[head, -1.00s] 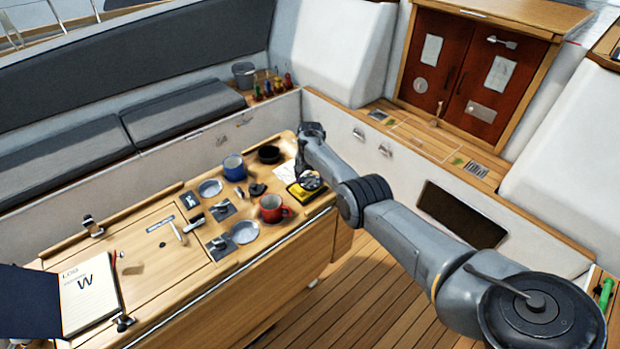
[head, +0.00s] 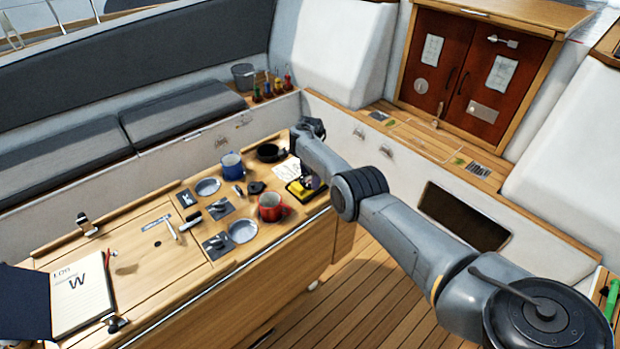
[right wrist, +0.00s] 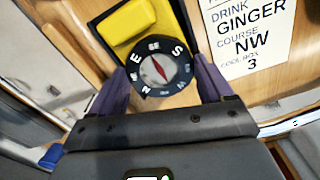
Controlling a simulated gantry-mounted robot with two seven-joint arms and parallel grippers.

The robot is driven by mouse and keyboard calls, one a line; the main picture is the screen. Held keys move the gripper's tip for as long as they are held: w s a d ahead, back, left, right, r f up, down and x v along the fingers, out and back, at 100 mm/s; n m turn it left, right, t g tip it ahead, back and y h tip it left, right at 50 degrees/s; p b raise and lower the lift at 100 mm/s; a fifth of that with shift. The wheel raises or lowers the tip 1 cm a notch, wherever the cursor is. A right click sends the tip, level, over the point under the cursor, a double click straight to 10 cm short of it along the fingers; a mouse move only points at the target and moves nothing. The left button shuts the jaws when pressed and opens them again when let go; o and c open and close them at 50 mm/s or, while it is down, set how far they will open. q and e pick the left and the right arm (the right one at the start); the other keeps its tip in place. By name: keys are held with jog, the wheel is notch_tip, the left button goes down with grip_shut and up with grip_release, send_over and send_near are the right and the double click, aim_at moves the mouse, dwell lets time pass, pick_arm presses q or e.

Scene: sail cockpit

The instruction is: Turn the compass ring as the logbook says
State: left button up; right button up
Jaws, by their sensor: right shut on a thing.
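The compass (right wrist: 158,68) has a black ring with white letters and a red-and-white needle. My right gripper (right wrist: 160,82) is shut on the ring, one purple finger on each side. In the head view the compass (head: 311,182) is small, by a yellow block (head: 297,188). The open logbook (head: 82,292) lies at the left end of the table, showing LOG and a large W. My left gripper is out of view.
A white note (right wrist: 248,38) beside the compass reads DRINK GINGER, COURSE NW, COOL BOX 3.

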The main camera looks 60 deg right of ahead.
jog(key=m+b, duration=0.1)
jog(key=m, duration=0.2)
jog(key=shift+f, duration=0.1)
jog(key=shift+m+b, duration=0.45)
jog(key=shift+m, duration=0.55)
jog(key=o, duration=0.8)
jog(key=shift+r, duration=0.2)
